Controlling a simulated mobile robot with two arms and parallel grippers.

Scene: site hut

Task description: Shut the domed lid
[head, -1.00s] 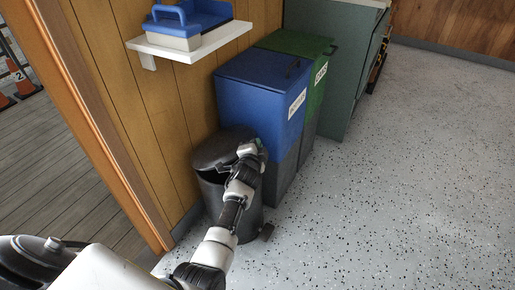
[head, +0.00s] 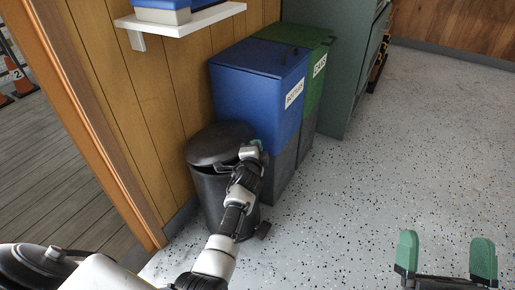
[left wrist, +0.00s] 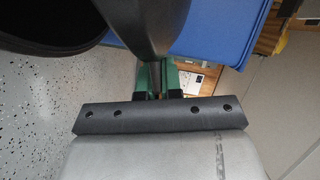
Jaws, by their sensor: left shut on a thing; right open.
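The domed lid (head: 218,142) is dark grey and tops a dark round pedal bin (head: 214,197) against the wooden wall. It sits tilted, with a narrow dark gap under its front edge. My left gripper (head: 257,148) is at the lid's right side; its hold there is small and partly hidden. In the left wrist view the green fingers (left wrist: 155,78) are shut on a dark edge, apparently of the lid (left wrist: 145,25). My right gripper (head: 445,262) is open and empty above the floor at the lower right.
A blue bottles bin (head: 262,90) stands close beside the pedal bin, with a green cans bin (head: 318,78) behind it. A white shelf (head: 190,25) juts from the wall above. The speckled floor to the right is clear.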

